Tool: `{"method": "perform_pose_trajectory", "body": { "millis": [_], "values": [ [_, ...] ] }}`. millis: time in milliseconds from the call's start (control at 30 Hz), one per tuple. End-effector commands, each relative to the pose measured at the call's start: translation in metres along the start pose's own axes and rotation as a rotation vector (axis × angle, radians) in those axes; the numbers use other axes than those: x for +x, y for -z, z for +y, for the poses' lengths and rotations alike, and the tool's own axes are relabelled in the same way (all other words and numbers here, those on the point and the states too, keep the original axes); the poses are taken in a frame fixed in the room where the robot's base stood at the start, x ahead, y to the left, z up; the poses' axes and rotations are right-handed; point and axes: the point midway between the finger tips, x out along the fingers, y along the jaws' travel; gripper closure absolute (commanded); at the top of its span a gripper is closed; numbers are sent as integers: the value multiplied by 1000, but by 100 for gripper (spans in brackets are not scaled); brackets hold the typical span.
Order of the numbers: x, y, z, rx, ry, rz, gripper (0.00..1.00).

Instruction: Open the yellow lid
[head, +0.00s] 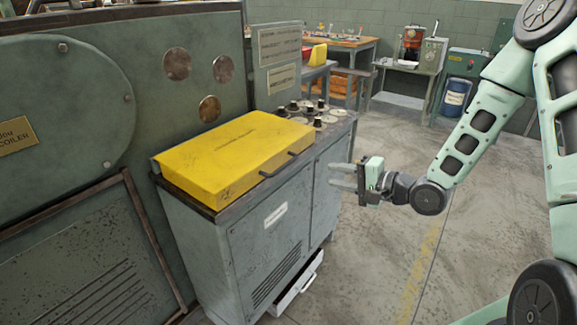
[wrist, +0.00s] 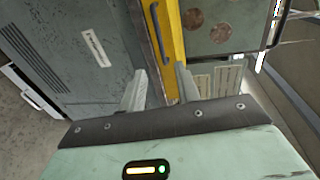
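The yellow lid (head: 235,150) lies shut and flat on top of a grey cabinet (head: 255,240) in the head view. A dark bar handle (head: 279,164) runs along its front edge. In the wrist view the lid (wrist: 176,62) shows as a yellow strip, with the handle (wrist: 158,35) on it beyond the fingers. My gripper (head: 334,177) is in front of the cabinet, to the right of the handle and apart from it. Its two fingers are spread with nothing between them, as the wrist view also shows (wrist: 158,88).
Several knobs (head: 317,112) stand on the cabinet top right of the lid. A low drawer (head: 297,288) sticks out at the cabinet's base. The large coiler machine (head: 65,100) stands to the left and behind. The floor (head: 385,250) around my gripper is clear.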

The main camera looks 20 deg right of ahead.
Motion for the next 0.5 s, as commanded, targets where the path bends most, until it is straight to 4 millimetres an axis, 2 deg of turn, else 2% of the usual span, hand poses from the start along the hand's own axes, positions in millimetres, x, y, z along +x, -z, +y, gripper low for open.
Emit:
{"method": "perform_pose_trajectory", "body": {
  "millis": [500],
  "values": [
    [108, -2, 0, -4, -2, -3, 68]
  ]
}}
